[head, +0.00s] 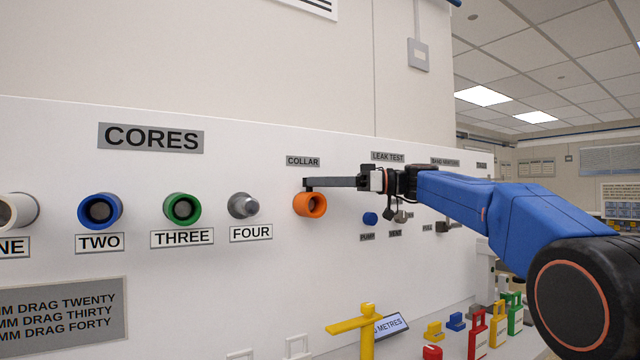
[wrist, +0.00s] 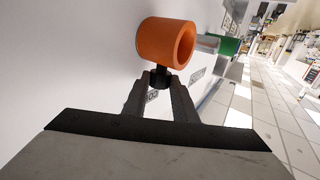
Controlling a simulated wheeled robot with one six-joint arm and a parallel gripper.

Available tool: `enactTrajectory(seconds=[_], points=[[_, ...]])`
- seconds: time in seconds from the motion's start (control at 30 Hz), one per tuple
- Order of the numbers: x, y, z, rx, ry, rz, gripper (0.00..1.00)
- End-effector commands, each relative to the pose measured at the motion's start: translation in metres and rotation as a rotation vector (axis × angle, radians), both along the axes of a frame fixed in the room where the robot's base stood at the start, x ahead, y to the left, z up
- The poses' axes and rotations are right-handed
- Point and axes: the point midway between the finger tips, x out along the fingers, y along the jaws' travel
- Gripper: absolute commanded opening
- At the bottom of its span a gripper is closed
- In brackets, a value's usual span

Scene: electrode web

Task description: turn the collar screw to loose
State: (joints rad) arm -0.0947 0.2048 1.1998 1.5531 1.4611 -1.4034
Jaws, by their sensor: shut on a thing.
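The orange collar (head: 310,204) is a short hollow ring on the white panel, under a label reading COLLAR (head: 303,161). It also shows large in the wrist view (wrist: 158,42). The collar screw (wrist: 161,76) is a small dark knob on the collar's side, at its top in the head view. My gripper (wrist: 161,84) is shut on this screw, one finger on each side of it. In the head view my gripper (head: 309,183) reaches in from the right, level with the collar's top edge. Any turn mark on the screw is hidden or too small to read.
Left of the collar are a grey core (head: 243,206), a green core (head: 182,209) and a blue core (head: 100,210). A blue knob (head: 370,218) sits below my gripper. A yellow post (head: 366,325) and several coloured tags stand lower down.

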Motion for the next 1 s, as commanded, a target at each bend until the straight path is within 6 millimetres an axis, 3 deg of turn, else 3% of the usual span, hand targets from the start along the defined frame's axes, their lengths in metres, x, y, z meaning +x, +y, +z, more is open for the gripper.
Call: enactTrajectory(seconds=[0.4, 1.0], points=[[0.0059, 0.0007, -0.0009, -0.001, 0.000, 0.179, 0.03], [0.0058, 0.0011, -0.0006, -0.001, 0.001, 0.212, 0.03]])
